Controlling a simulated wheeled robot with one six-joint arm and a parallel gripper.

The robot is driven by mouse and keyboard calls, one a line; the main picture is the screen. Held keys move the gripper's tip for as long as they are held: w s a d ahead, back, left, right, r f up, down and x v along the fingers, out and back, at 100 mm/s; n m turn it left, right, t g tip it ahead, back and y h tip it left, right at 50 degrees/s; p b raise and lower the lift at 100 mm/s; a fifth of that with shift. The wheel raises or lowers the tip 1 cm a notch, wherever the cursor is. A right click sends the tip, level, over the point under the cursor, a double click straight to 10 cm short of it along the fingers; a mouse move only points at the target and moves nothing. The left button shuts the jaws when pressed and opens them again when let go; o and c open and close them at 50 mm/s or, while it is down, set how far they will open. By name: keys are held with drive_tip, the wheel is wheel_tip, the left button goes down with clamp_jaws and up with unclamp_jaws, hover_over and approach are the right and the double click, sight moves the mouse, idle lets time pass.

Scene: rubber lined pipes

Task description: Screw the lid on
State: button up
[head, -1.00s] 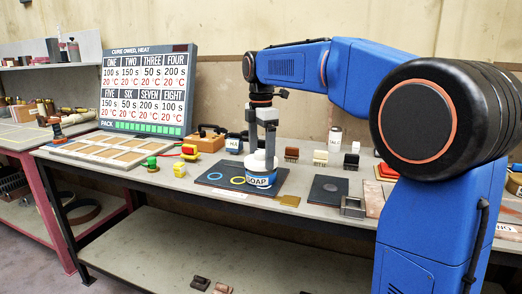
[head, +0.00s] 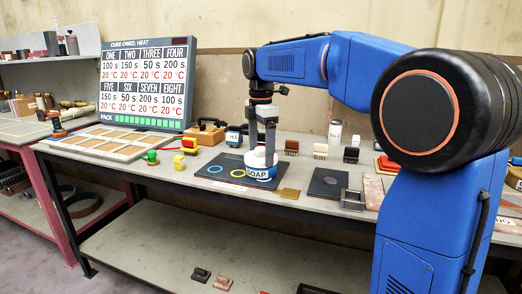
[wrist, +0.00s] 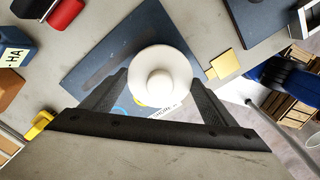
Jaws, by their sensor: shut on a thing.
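A white round lid with a knob shows from above in the wrist view (wrist: 160,62), between the two dark fingers of my gripper (wrist: 160,95). In the head view my gripper (head: 267,146) points straight down and is shut on the lid (head: 259,157). Lid and tub look level and very close or touching; I cannot tell whether the threads engage. In the wrist view the lid hides most of the tub.
A blue ring (head: 214,170) and a yellow ring (head: 238,174) mark the mat. A brass square (head: 289,194) lies to its right. Yellow and green pieces (head: 179,162) stand to the left. Small blocks and a white bottle (head: 334,133) stand behind right. A sign board (head: 146,85) stands at the back left.

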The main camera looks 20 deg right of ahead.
drive_tip(key=shift+f, duration=0.1)
drive_tip(key=m, duration=1.2)
idle(0.5)
drive_tip(key=o, duration=1)
drive_tip(key=n, duration=1.2)
